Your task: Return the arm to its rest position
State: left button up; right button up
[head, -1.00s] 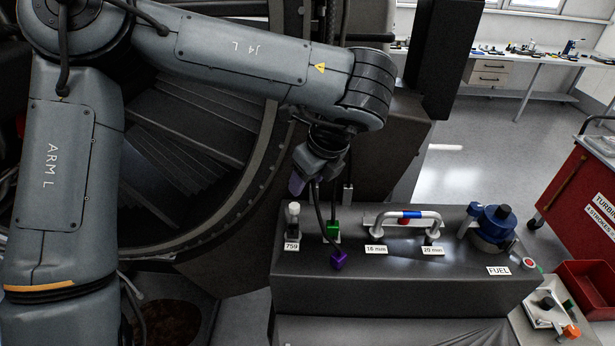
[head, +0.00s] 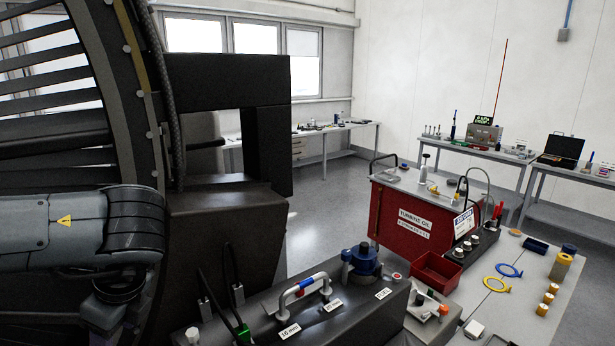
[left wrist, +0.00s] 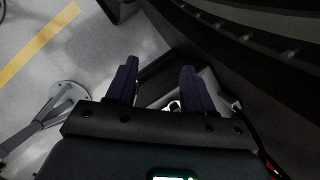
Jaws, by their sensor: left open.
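My left arm comes in from the left in the head view. Its wrist hangs down at the lower left, and the gripper itself is cut off by the bottom of the picture. In the left wrist view my left gripper (left wrist: 158,88) shows two dark purple fingers spread apart with nothing held between them. Below the fingers are a dark edge and a pale surface, partly hidden. My right arm and gripper are in neither view.
The turbofan (head: 130,100) stands close behind my left arm. A red cart (head: 398,220) stands to the right. A yellow floor stripe (left wrist: 38,45) shows in the wrist view.

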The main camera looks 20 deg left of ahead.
pick_arm(q)
jog(key=w+a+f+m+t+h, duration=0.1)
jog(key=a+f+m+t+h, duration=0.2)
jog(key=f, duration=1.7)
jog(key=s+d+f+n+t+h, duration=0.1)
jog(key=s+d+f+n+t, duration=0.2)
jog(key=d+f, duration=0.35)
jog(key=s+d+f+n+t, duration=0.1)
jog(key=d+f+n+t, duration=0.2)
jog(key=d+f+n, duration=0.3)
jog(key=s+d+f+n+g, duration=0.2)
jog(key=s+d+n+g, duration=0.2)
jog(key=s+d+n, duration=0.55)
notch_tip(320, 180, up, 22)
jog(key=s+d+m+p, duration=0.1)
jog(key=p, duration=2.1)
jog(key=shift+s+d+m+g+h, duration=0.2)
jog(key=shift+d+m+g+h, duration=0.1)
jog(key=shift+m, duration=0.05)
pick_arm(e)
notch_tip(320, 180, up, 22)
